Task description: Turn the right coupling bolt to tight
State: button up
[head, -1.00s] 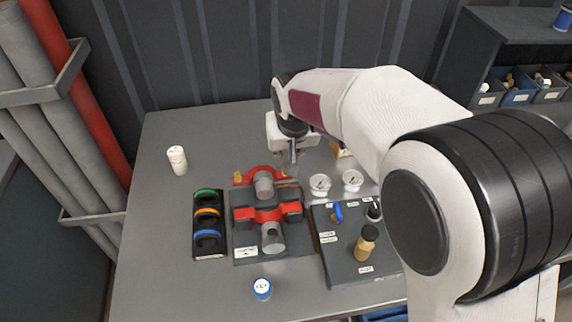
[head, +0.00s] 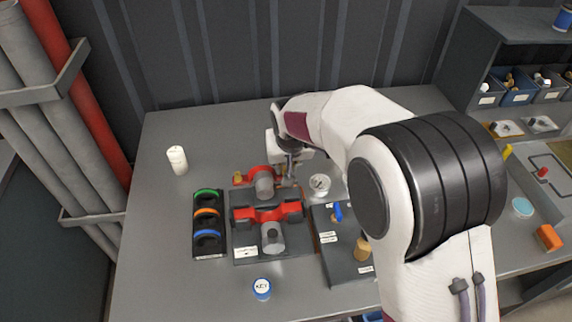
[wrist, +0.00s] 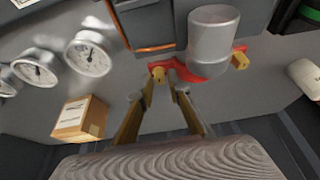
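The coupling is a grey block with red parts and grey cylinders (head: 267,215) on the table in the head view. Its rear red flange (head: 252,174) has a brass bolt at its left end (head: 238,178). In the wrist view, where the sides are swapped, the right coupling bolt (wrist: 158,74) is a small brass piece on the red flange, and the left bolt (wrist: 240,61) is beyond the grey cylinder. My gripper (wrist: 162,88) has its two fingertips apart, just short of the right bolt and lined up with it; contact cannot be told. In the head view my gripper (head: 289,177) partly hides that bolt.
A rack with green, orange and blue rings (head: 207,222) stands left of the coupling. A dark panel (head: 345,262) with a blue handle stands right.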

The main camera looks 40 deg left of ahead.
grip_shut()
jog(key=shift+m, duration=0.8)
jog(key=shift+s+a+m+t+h, duration=0.15)
jog(key=shift+m+t+h, duration=0.5)
jog(key=shift+m, duration=0.95)
jog(key=shift+a+m+h, duration=0.1)
jog(key=shift+m+h, duration=0.85)
jog(key=shift+m, duration=1.25)
grip_release()
